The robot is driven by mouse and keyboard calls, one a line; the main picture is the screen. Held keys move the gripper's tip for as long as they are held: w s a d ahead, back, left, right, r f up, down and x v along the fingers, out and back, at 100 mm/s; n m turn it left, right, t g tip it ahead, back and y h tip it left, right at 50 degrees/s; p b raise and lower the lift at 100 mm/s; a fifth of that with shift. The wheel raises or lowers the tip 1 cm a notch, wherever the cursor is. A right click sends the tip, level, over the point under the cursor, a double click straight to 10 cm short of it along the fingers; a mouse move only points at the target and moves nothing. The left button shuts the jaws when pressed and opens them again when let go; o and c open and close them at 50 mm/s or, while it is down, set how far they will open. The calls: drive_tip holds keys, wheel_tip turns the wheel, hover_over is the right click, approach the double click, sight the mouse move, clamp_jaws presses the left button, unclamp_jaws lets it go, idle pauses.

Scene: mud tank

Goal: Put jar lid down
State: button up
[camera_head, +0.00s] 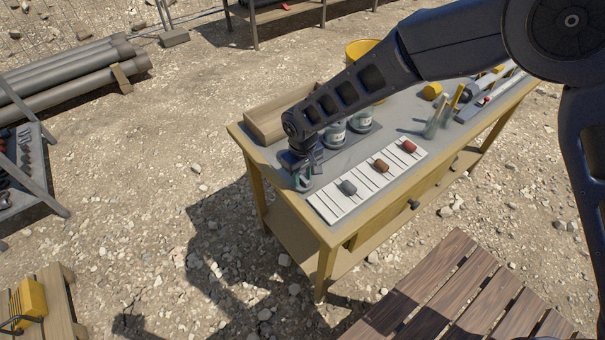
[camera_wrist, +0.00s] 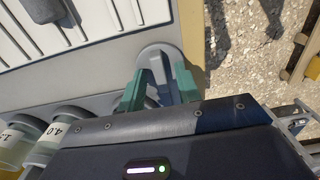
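The jar lid (camera_wrist: 153,54) is a round grey disc, seen past the fingertips in the wrist view. My gripper (camera_wrist: 160,72) has green-padded fingers that close in over the middle of the lid and appear to grip it; the fingers hide part of it. In the head view my gripper (camera_head: 304,176) points down at the front left corner of the workbench (camera_head: 287,190), beside the white slatted board. The lid is low over the grey top near the edge; I cannot tell whether it touches. Two labelled glass jars (camera_head: 335,134) (camera_head: 362,119) stand behind my gripper.
The white board (camera_head: 340,207) holds grey, brown and red blocks close to my gripper. A wooden tray (camera_head: 266,127) lies behind. The bench edge is very near the lid.

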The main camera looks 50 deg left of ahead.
sight(303, 177)
wheel_tip(303, 177, up, 13)
idle(0.8)
drive_tip(key=shift+r, duration=0.1)
